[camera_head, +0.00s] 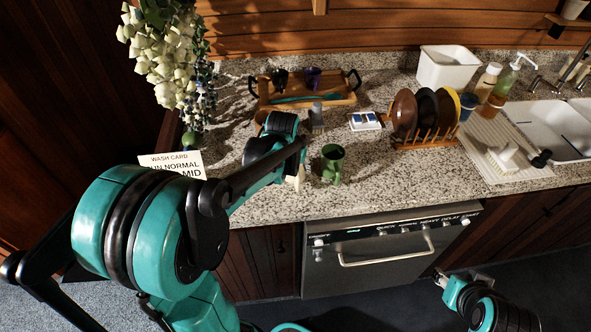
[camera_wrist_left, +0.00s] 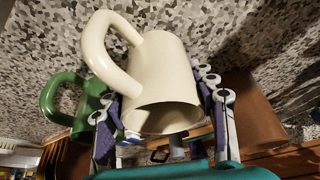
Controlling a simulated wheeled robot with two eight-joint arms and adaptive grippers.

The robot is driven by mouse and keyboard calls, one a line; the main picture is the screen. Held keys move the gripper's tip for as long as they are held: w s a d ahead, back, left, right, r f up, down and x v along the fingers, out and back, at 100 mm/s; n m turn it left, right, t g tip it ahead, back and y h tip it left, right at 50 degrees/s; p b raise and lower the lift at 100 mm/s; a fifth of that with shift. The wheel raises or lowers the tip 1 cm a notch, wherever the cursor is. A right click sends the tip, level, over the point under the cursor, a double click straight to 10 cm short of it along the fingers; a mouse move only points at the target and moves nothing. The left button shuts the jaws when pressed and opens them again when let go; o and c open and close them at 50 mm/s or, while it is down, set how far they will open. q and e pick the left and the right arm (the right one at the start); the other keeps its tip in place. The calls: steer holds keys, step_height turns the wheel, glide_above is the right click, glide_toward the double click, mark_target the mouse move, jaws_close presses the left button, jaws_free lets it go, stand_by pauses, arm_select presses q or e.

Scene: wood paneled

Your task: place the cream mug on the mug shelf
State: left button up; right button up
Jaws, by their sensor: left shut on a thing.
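The cream mug (camera_wrist_left: 165,75) fills the middle of the left wrist view, its open rim facing the camera and its handle at the upper left. My left gripper (camera_wrist_left: 165,118) is shut on it, with purple-grey fingers on both sides. In the head view my left forearm mostly hides the gripper and mug; a small cream part (camera_head: 297,180) shows by the counter's front edge. I cannot tell whether the mug touches the counter.
A green mug (camera_head: 332,163) stands close right of my left gripper. A hanging plant and wash card (camera_head: 172,163) are at left.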

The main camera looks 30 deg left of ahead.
arm_select(q)
steer(key=shift+f, duration=0.5)
steer(key=shift+f, duration=0.15)
steer(key=o, duration=1.4)
steer(key=shift+c, duration=0.2)
